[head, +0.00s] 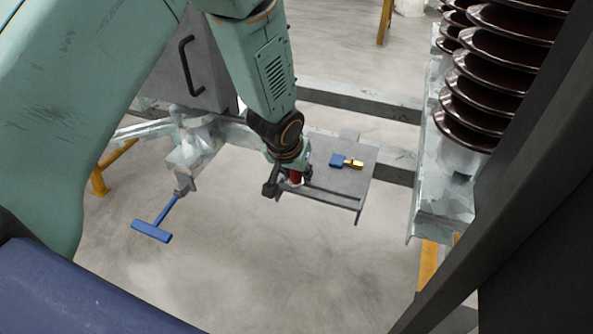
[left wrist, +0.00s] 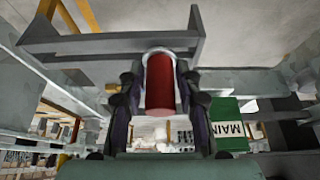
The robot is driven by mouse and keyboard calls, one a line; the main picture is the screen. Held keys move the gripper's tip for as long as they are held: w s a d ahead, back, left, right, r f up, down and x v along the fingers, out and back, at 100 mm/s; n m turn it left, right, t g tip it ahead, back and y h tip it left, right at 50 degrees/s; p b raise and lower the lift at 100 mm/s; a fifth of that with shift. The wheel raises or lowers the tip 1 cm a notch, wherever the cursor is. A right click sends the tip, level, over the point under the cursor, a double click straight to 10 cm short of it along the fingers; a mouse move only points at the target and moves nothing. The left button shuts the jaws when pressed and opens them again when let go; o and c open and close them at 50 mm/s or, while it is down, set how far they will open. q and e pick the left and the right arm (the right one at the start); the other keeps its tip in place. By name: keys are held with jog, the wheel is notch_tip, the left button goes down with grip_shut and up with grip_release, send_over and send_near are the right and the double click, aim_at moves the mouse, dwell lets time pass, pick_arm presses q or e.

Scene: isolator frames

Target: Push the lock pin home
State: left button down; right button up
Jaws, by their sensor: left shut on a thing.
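My left gripper (head: 287,184) reaches down from above at the left end of a grey shelf plate (head: 345,178). It is shut on a red cylinder (left wrist: 160,82), which I take to be the lock pin. In the left wrist view the cylinder lies between the dark fingers, with a grey rounded rim around its far end. In the head view only a little red (head: 296,177) shows below the wrist. Whether the pin is seated in a hole is hidden. My right gripper is not in view.
A blue and brass piece (head: 346,161) lies on the plate. A blue T-handle (head: 152,231) hangs from a metal bracket at left. A brown ribbed insulator (head: 490,85) stands at right. Open floor lies below.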

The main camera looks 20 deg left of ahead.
pick_arm(q)
jog(key=shift+s+d+r+p, duration=0.1)
jog(key=shift+r+p, duration=0.6)
jog(key=shift+r, duration=0.3)
jog(key=shift+r+p, duration=0.75)
jog(key=shift+p, duration=0.15)
jog(key=shift+r+p, duration=0.9)
jog(key=shift+r, duration=0.05)
jog(key=shift+r+p, duration=0.25)
jog(key=shift+p, duration=0.1)
jog(key=shift+w, duration=0.2)
